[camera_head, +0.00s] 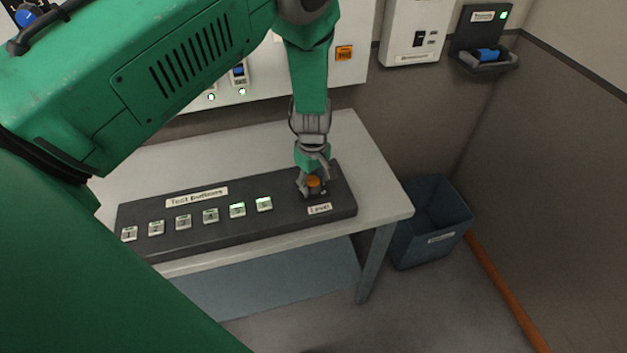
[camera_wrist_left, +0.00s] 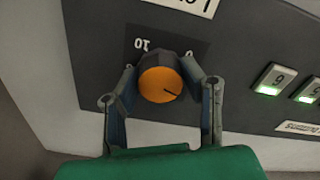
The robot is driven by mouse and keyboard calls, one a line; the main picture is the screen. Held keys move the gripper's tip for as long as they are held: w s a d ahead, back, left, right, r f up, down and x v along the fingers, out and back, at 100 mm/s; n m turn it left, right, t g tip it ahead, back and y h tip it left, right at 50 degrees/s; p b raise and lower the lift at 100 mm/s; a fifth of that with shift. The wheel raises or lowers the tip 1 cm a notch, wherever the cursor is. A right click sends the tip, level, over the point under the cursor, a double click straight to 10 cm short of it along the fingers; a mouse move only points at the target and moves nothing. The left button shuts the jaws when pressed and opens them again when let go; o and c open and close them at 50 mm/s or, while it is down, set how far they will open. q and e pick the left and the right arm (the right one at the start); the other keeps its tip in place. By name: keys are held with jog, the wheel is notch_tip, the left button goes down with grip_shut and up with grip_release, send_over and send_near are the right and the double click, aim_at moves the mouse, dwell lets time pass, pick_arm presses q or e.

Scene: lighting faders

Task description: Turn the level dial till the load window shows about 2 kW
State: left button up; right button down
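The level dial has an orange cap and a dark skirt. It sits at the right end of the dark console in the head view (camera_head: 314,182) and fills the middle of the left wrist view (camera_wrist_left: 162,84). Its dark pointer line points to the lower right in the wrist view; an upside-down 10 and a 0 show beyond it. My left gripper (camera_wrist_left: 158,72) has a finger on each side of the dial, both appearing to touch it. An orange window (camera_head: 344,53), possibly the load window, is on the wall panel; its reading is too small to tell. My right gripper is out of view.
The console (camera_head: 237,227) carries several test buttons, two lit green (camera_head: 264,204). It stands on a grey table (camera_head: 376,170). A blue bin (camera_head: 430,222) is on the floor to the right. A holder with a blue item (camera_head: 488,55) hangs on the wall.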

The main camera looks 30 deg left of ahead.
pick_arm(q)
jog(key=shift+w+m, duration=0.15)
jog(key=shift+m, duration=0.25)
jog(key=m, duration=0.2)
jog(key=shift+a+m+b, duration=0.1)
jog(key=shift+m+b, duration=0.2)
jog(key=shift+m, duration=0.1)
jog(key=m, duration=0.4)
jog(key=shift+r+b, duration=0.1)
jog(key=shift+b, duration=0.2)
jog(key=m, duration=0.4)
jog(key=shift+w, duration=0.1)
jog(key=m, duration=0.4)
jog(key=shift+m+b, duration=0.3)
jog(key=shift+b, duration=0.05)
jog(key=m, duration=0.6)
jog(key=shift+w+r, duration=0.1)
jog(key=m, duration=0.4)
jog(key=shift+m, duration=1.8)
